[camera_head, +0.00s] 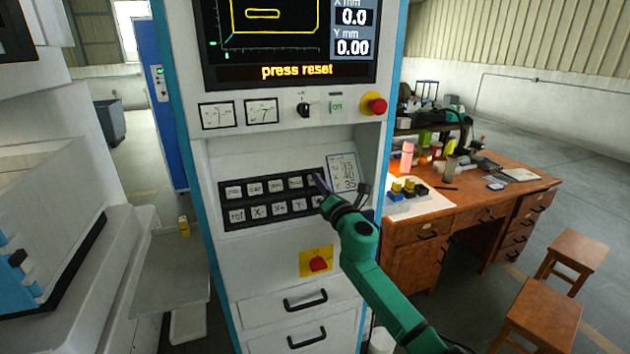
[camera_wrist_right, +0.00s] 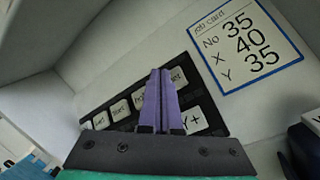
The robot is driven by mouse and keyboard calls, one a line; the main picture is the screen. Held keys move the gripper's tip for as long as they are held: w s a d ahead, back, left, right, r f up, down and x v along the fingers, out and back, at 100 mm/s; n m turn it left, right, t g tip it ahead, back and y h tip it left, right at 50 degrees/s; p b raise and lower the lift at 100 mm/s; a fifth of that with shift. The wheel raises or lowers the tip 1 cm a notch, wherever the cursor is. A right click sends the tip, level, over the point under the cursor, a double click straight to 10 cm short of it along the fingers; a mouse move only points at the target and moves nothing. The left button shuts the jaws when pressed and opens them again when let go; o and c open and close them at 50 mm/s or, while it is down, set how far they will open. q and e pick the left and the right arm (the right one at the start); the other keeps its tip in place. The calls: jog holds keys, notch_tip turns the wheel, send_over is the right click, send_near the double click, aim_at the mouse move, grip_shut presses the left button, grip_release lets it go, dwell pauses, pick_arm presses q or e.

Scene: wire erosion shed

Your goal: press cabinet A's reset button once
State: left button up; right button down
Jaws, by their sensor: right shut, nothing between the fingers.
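Cabinet A, which I take to be the white cabinet with blue edges (camera_head: 290,262), has a black keypad (camera_head: 273,198) with two rows of white keys on a recessed panel. My right gripper (camera_head: 319,182) is shut and empty, its fingertips over the right end of the keypad's top row. In the right wrist view the purple fingers (camera_wrist_right: 160,75) are together. A key partly behind them, its label ending in "set" (camera_wrist_right: 179,76), looks like the reset button. Whether the tips touch it I cannot tell. My left gripper is out of view.
The screen (camera_head: 290,72) reads "press reset". A red knob (camera_head: 376,104) sits above the keypad and a red switch on yellow (camera_head: 317,262) below. A job card (camera_head: 344,173) is beside the keypad. A wooden desk (camera_head: 440,222) and stools stand right.

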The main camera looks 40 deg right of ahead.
jog(key=shift+f, duration=0.1)
jog(key=shift+w+d+f+b, duration=0.1)
jog(key=shift+w+f+b, duration=0.05)
jog(key=shift+w+b, duration=0.25)
jog(key=shift+w+d+f+b, duration=0.1)
jog(key=shift+w+f+b, duration=0.15)
jog(key=shift+b, duration=0.15)
dwell(0.4)
jog(key=shift+s+r+p, duration=0.4)
jog(key=shift+r+p, duration=0.05)
jog(key=shift+p, duration=0.2)
jog(key=shift+s+a, duration=0.2)
jog(key=shift+s, duration=0.05)
